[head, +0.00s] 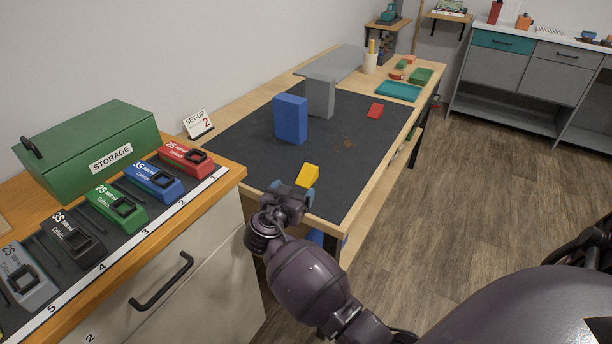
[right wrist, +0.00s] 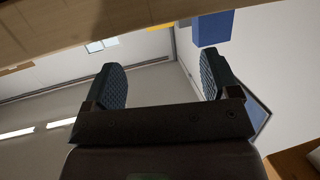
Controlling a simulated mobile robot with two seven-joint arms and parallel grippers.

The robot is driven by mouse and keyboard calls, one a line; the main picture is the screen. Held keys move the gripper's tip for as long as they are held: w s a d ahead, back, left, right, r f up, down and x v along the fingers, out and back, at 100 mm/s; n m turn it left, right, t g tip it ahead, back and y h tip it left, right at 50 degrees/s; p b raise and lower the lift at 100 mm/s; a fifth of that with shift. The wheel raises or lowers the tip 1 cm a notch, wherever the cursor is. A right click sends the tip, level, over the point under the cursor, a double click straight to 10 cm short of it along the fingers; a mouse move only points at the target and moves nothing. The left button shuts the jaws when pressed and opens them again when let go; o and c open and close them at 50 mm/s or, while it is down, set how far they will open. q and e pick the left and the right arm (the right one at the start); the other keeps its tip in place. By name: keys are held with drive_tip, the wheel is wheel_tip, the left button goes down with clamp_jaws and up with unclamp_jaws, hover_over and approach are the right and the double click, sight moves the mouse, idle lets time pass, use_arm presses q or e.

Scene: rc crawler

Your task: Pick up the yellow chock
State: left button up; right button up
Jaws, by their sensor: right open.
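The yellow chock (head: 308,174) is a small wedge on the dark mat (head: 350,180) near the front edge of the workbench. My right gripper (head: 292,189) is open and empty in front of the chock, on the near side, and its fingers partly hide the chock's lower part in the head view. In the right wrist view my right gripper (right wrist: 160,78) shows two spread fingers with nothing between them. A sliver of yellow (right wrist: 160,27), probably the chock, shows at the top beyond the fingers. My left gripper is not in view.
A tall blue block (head: 291,119) and a grey block (head: 320,96) stand behind the chock. A red piece (head: 376,110) lies further right. A counter with several colored chargers (head: 119,205) and a green storage box (head: 90,145) is at left. The mat's right side is mostly clear.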

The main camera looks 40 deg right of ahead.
sight(306, 175)
drive_tip(key=x, duration=0.9)
drive_tip(key=shift+f+b, duration=0.15)
drive_tip(key=shift+b, duration=0.25)
drive_tip(key=shift+a, duration=0.1)
drive_tip(key=c, duration=1.1)
